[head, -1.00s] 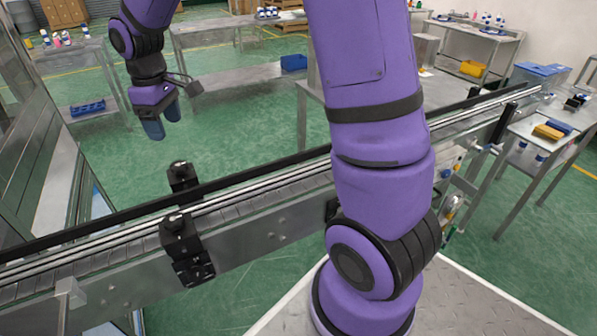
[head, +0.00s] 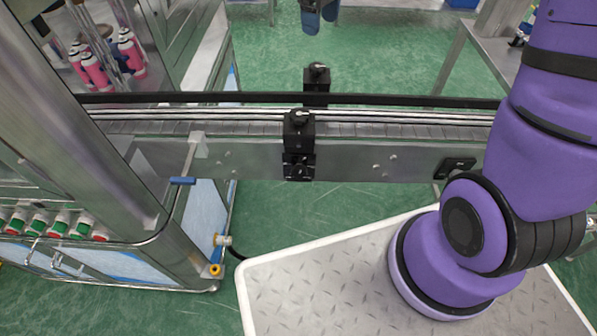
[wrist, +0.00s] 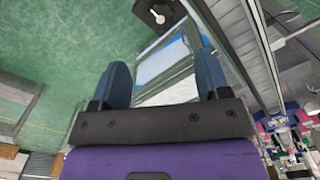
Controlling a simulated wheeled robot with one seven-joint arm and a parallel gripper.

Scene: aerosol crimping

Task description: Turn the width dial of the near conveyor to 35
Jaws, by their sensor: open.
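The conveyor (head: 240,155) crosses the head view from left to right, with a metal slat belt between rails. No scale or dial number is readable. In the wrist view my gripper (wrist: 161,62) is open and empty; a black block with a silver knob (wrist: 158,14) lies ahead, apart from the fingers.
A metal-framed machine (head: 100,130) with pink bottles (head: 95,70) stands at the left. A row of red, green and white buttons (head: 60,222) is on its lower front. A table (head: 480,60) stands beyond the conveyor at right. Green floor is clear between.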

